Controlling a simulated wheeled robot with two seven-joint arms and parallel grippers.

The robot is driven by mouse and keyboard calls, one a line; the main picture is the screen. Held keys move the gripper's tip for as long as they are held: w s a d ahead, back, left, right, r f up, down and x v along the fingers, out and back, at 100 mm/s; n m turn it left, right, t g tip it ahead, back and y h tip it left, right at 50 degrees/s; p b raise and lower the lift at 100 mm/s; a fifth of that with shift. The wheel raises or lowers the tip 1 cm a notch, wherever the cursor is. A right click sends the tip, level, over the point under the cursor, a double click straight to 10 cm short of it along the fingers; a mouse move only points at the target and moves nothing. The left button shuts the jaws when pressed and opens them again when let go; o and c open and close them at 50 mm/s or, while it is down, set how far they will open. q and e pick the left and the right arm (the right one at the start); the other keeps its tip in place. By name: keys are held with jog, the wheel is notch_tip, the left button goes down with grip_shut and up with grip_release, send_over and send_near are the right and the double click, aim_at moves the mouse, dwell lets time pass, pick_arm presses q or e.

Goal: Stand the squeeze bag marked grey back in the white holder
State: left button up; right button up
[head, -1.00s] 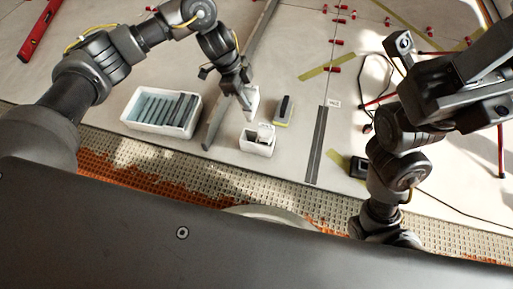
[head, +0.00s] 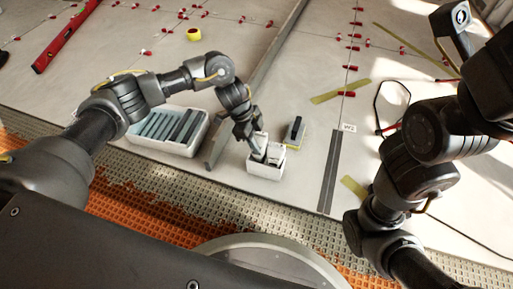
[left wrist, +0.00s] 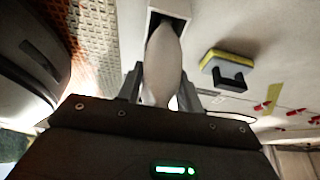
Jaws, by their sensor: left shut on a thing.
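My left gripper (head: 260,157) is shut on a pale squeeze bag, which shows in the left wrist view (left wrist: 163,60) as a whitish-grey pouch between the two fingers. The bag's far end reaches the opening of the white holder (left wrist: 170,6). In the head view the small white holder (head: 265,173) stands on the floor, with the gripper low over its left part. Another white bag (head: 276,153) shows in the holder's right part. I cannot read a mark on either bag, nor see how deep the held one sits. My right arm shows, but not its fingertips.
A white bin (head: 150,148) of grey strips stands left of the holder, with a long grey bar (head: 218,147) between them. A yellow-edged float with a black handle (head: 294,132) lies just right. A dark strip (head: 330,172) lies farther right.

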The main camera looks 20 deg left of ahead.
pick_arm(q)
notch_tip(320, 180, down, 4)
jog(key=shift+r+b, duration=0.1)
jog(key=shift+b, duration=1.05)
jog(key=shift+r, duration=0.2)
jog(key=shift+f, duration=0.15)
jog(key=o, duration=0.9)
